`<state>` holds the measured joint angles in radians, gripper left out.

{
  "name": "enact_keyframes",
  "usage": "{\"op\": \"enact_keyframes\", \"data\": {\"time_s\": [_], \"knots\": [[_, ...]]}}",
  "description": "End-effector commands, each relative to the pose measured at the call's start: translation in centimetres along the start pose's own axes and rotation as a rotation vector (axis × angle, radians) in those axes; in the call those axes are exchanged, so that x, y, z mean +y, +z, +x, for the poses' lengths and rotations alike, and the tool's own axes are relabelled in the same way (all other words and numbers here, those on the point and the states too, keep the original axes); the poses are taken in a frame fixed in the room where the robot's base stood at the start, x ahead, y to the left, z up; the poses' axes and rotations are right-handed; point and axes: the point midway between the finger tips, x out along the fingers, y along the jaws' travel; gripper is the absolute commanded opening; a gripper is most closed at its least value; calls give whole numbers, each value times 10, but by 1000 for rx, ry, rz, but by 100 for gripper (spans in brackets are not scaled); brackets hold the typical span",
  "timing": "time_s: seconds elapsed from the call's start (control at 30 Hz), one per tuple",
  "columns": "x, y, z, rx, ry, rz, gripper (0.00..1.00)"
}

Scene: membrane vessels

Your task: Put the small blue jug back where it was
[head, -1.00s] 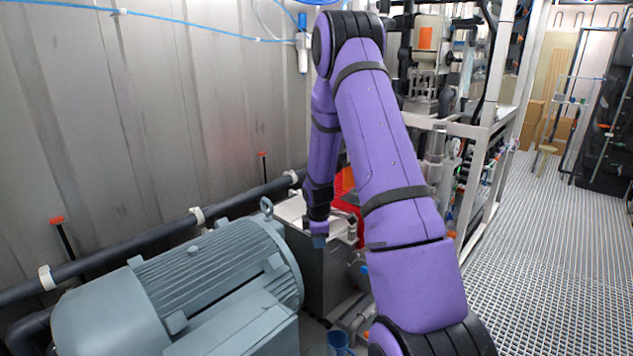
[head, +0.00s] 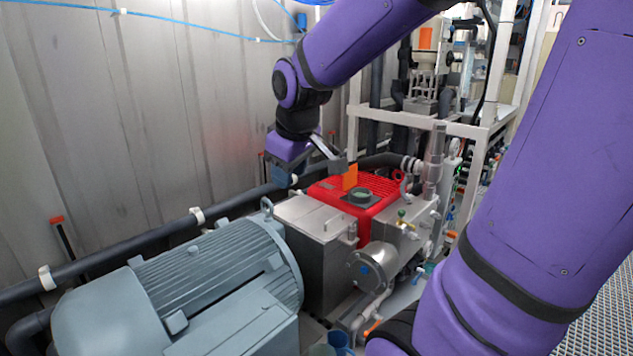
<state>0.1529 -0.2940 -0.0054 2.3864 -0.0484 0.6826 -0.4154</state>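A small blue jug (head: 340,341) stands low at the bottom edge of the head view, right of the big grey motor. Its lower part is cut off by the frame. My gripper (head: 316,175) is up beyond the motor, above the steel box and near the red machine cover. Its fingers are spread apart, with a blue tip on the left and what looks like an orange tip on the right. I see nothing between them. The gripper is well apart from the jug.
A large grey motor (head: 215,285) fills the lower left. A steel box (head: 310,222) and a red cover (head: 372,192) stand in the middle. A dark pipe (head: 130,243) runs along the metal wall. A white frame (head: 440,125) stands behind.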

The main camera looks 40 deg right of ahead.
Motion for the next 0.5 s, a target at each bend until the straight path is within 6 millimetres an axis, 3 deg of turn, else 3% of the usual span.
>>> {"op": "enact_keyframes", "data": {"time_s": [0.03, 0.2, 0.5], "knots": [[-11, 8, -16, 21, -1, 26, 40], [-43, 38, -54, 63, -20, 135, 40], [-81, 88, -91, 110, -62, 281, 40]]}}
